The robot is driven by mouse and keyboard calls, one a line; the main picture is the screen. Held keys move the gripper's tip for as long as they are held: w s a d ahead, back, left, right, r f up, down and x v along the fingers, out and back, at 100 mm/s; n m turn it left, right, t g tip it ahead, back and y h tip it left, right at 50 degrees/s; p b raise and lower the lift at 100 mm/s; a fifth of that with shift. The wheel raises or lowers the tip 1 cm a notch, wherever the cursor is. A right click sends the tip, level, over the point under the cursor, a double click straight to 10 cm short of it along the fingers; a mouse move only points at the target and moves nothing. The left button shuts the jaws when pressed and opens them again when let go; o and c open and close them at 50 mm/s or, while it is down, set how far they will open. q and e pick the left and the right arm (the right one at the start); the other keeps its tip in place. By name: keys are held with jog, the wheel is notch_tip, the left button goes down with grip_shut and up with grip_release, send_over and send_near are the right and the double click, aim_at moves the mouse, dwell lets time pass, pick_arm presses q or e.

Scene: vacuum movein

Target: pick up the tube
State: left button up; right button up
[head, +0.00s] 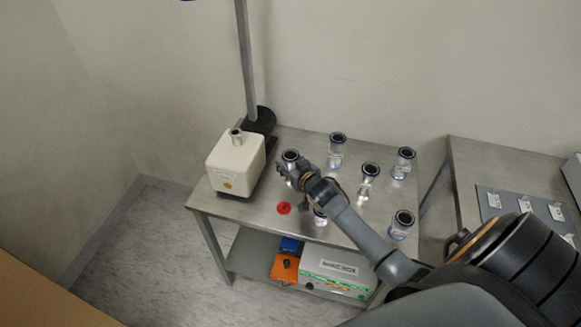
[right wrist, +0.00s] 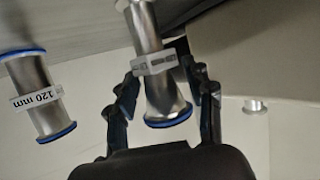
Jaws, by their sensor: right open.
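Several metal tubes with dark blue-edged flanges and white labels stand on a steel cart, among them a back tube (head: 336,152), a middle tube (head: 369,180), a right tube (head: 403,163) and a front right tube (head: 401,225). My right gripper (head: 290,176) is at the tube on the cart's left side (head: 291,157) and partly hides it. In the right wrist view the open fingers (right wrist: 165,85) stand on either side of a labelled tube (right wrist: 160,100). I cannot tell whether they touch it. Another tube marked 120 mm (right wrist: 38,95) is to the left. My left gripper is not in view.
A white boxy device (head: 235,165) and a post on a black base (head: 260,122) stand at the cart's left. A red cap (head: 284,208) lies in front. My right forearm passes over the cart's front, partly hiding another tube (head: 320,217). A second table (head: 468,165) is right.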

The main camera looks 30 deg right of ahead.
jog(key=shift+c, duration=0.4)
grip_shut()
jog(key=shift+s, duration=0.1)
